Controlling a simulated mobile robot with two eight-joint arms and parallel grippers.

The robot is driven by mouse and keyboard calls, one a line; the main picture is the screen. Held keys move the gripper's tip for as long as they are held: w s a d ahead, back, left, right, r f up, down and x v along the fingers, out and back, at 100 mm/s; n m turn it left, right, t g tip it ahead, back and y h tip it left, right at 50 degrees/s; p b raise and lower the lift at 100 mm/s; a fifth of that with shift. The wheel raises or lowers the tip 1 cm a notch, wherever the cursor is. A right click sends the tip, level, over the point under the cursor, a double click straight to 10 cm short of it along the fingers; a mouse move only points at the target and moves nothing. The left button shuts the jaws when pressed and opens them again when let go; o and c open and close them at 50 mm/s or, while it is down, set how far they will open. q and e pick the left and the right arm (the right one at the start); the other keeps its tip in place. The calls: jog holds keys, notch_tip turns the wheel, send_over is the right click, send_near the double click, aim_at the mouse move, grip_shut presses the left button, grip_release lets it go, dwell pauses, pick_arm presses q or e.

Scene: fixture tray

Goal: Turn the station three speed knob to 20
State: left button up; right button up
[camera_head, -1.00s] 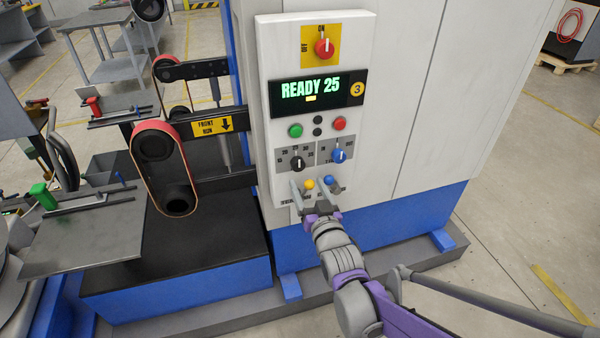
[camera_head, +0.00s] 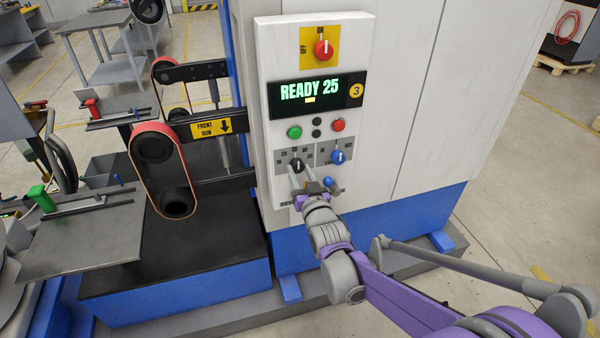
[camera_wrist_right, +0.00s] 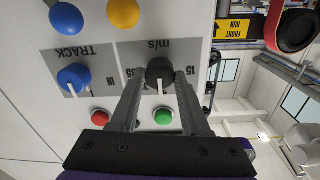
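The station three panel (camera_head: 350,75) has a display (camera_head: 309,89) reading READY 25. The black speed knob (camera_head: 297,164) with a white pointer line sits on a grey scale plate at the lower left of the panel. In the right wrist view the knob (camera_wrist_right: 160,71) shows upside down, under the m/s label. My right gripper (camera_head: 301,170) is at the knob. In the wrist view its fingers (camera_wrist_right: 160,80) stand on either side of the knob, apart, with slight gaps that look clear of it. Part of the scale is hidden by the fingers. My left gripper is out of view.
A blue TRACK knob (camera_head: 338,157) is right of the speed knob. A blue ball-topped control (camera_head: 328,182) and a yellow one (camera_wrist_right: 124,13) are below. Green (camera_head: 294,132) and red (camera_head: 338,125) buttons are above. A belt unit (camera_head: 158,165) stands left.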

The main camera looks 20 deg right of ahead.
grip_shut()
jog(key=shift+n, duration=0.3)
jog(key=n, duration=0.3)
jog(key=shift+n, duration=2.1)
jog(key=o, duration=0.7)
grip_release()
